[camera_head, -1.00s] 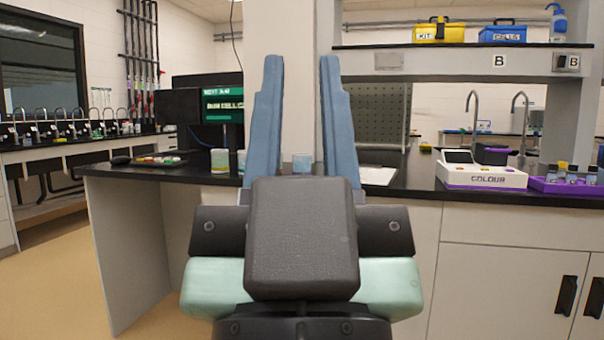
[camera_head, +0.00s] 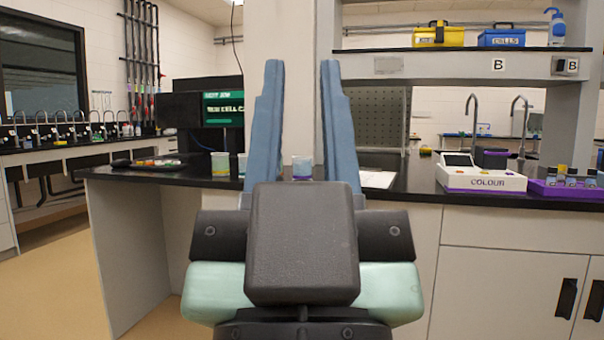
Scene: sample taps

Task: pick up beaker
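My gripper (camera_head: 302,125) is open, its two blue fingers upright in the picture with a clear gap between them. A small clear beaker (camera_head: 302,168) with a bluish tint stands on the black bench top and shows in the gap between the fingers, beyond my wrist. Nothing is held. A third beaker (camera_head: 242,166) is partly hidden behind the left finger. How far the fingers are from the beakers is hard to tell.
A white COLOUR instrument (camera_head: 482,178) and a purple rack (camera_head: 565,190) of small bottles stand on the bench at right. A dark tray (camera_head: 147,168) with coloured items and a screen (camera_head: 222,107) are at left. White paper (camera_head: 376,178) lies right of the fingers.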

